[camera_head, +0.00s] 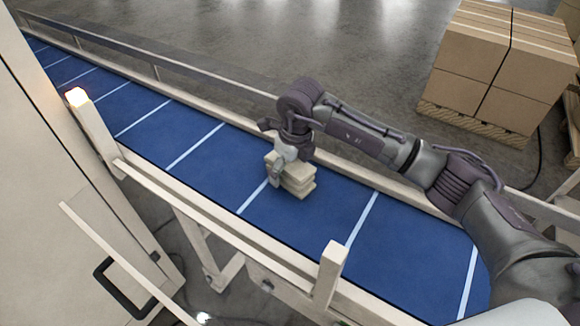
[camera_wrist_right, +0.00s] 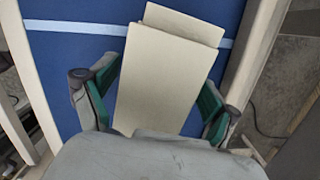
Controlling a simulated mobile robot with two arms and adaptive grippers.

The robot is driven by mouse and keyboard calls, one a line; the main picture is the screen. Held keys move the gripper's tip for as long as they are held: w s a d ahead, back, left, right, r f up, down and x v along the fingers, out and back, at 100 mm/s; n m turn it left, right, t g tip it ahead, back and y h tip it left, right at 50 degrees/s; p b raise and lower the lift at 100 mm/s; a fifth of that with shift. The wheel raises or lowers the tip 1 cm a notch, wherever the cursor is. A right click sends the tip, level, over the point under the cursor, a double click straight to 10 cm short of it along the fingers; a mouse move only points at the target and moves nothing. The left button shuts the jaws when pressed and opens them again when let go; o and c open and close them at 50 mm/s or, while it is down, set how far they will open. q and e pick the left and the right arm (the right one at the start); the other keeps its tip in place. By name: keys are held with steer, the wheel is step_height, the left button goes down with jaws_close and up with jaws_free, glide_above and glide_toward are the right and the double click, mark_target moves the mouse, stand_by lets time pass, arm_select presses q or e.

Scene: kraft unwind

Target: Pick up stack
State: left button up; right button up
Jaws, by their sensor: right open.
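A small stack (camera_head: 298,179) of pale beige flat pieces lies on the blue conveyor belt, its layers slightly out of line. In the right wrist view the stack (camera_wrist_right: 165,75) lies between the two fingers, with one lower piece sticking out at the far end. My right gripper (camera_head: 279,172) is over the left part of the stack and hides some of it. It is open, and in the wrist view its fingers (camera_wrist_right: 152,108) with green pads stand on both sides of the stack. I cannot tell whether the pads touch it. My left gripper is not in view.
The blue belt (camera_head: 190,185) with white cross lines runs between pale rails (camera_head: 215,223). A pale post (camera_head: 331,272) rises at the near rail, and a lit lamp (camera_head: 76,97) tops another post. Cardboard boxes (camera_head: 490,62) stand on a pallet at the back right. Belt around the stack is clear.

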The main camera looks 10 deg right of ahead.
steer(key=c, duration=1.2)
steer(key=shift+r, duration=0.15)
steer(key=shift+c, duration=0.2)
